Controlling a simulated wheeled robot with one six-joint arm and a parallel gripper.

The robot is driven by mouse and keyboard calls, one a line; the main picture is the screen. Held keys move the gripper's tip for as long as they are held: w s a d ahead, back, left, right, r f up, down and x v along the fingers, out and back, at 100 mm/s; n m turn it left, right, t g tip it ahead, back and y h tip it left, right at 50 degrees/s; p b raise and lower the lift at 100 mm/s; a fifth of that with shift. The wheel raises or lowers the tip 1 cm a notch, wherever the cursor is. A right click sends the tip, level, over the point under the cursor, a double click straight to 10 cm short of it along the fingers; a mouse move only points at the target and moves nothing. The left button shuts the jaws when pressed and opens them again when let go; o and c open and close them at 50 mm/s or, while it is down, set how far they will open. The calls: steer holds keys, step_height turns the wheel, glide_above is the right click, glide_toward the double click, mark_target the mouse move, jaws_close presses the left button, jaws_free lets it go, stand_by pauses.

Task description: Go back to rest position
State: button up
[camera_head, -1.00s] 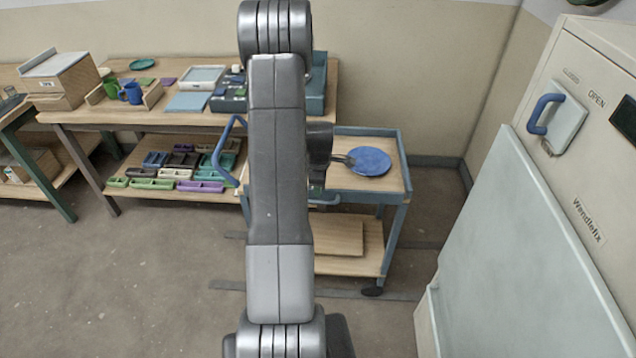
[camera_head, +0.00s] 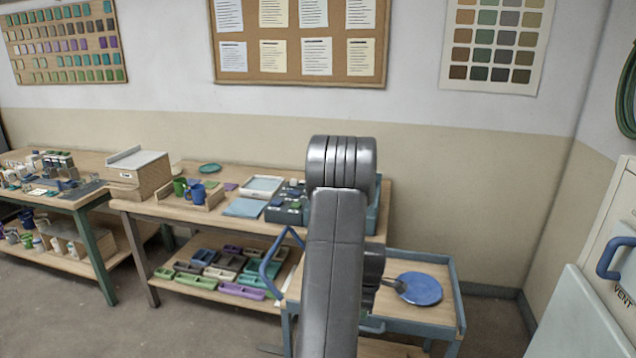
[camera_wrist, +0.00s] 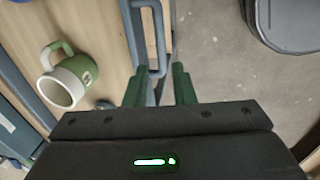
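In the wrist view my gripper (camera_wrist: 160,88) has its two dark green fingers apart, with nothing held between them. Beyond the fingers is the blue rail handle (camera_wrist: 158,40) of the cart. In the head view my arm stands upright in front of the blue cart (camera_head: 458,300). The gripper's fingers cannot be made out there, and no green and white mug can be picked out.
A blue round plate (camera_head: 421,289) is on the cart top. A workbench (camera_head: 150,208) with mugs, trays and boxes stands behind to the left. A pale kiln-like cabinet (camera_head: 590,310) is at the right. Bare floor shows at the lower left.

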step_height(320, 180, down, 13)
steer(key=w+p, duration=0.2)
steer(key=p, duration=0.1)
stand_by(0.4)
steer(key=shift+w+d+r, duration=0.1)
step_height(320, 180, up, 13)
steer(key=s+b, duration=0.2)
steer(key=b, duration=0.1)
step_height(320, 180, down, 14)
steer(key=w+t+p, duration=0.1)
steer(key=p, duration=0.2)
steer(key=shift+w+r+t, duration=0.25)
steer(key=shift+w+t, duration=0.05)
steer(key=shift+w, duration=0.05)
stand_by(0.7)
stand_by(0.5)
